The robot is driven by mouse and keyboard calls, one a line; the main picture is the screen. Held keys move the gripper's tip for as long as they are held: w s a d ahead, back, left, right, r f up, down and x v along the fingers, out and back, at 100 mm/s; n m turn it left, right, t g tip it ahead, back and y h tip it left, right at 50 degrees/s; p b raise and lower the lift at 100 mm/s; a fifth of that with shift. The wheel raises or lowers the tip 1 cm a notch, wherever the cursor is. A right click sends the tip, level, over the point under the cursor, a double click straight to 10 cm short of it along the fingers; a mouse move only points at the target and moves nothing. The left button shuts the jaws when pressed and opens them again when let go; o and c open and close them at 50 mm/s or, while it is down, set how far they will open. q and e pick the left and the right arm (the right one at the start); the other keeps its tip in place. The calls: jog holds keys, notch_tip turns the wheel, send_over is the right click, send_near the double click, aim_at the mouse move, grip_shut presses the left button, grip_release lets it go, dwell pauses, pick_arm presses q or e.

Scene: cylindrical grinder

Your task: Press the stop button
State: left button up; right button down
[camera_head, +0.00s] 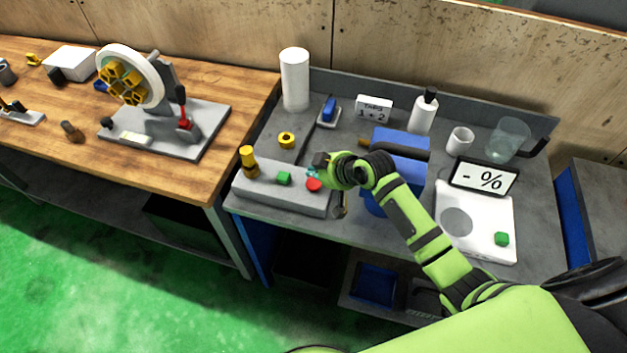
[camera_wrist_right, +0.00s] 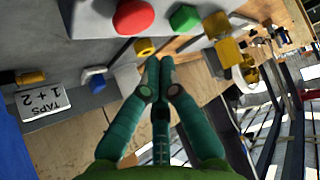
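The red button (camera_head: 313,185) sits on a grey control box (camera_head: 262,193) at the front left of the grey bench, right of a green button (camera_head: 284,178). My right gripper (camera_head: 314,172) is just behind and above the red button in the head view. In the right wrist view, my gripper's teal fingers (camera_wrist_right: 159,62) are together with nothing between them. There the red button (camera_wrist_right: 133,16) and the green button (camera_wrist_right: 183,18) lie beyond the fingertips, with a visible gap. My left gripper is not in view.
A yellow-topped knob (camera_head: 247,157) stands on the box's left end. A blue machine (camera_head: 400,145) is behind my right arm. A white scale (camera_head: 490,215) with another green button is at the right. A wooden table (camera_head: 60,125) with a wheel device stands left.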

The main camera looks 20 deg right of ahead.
jog(key=shift+r, duration=1.4)
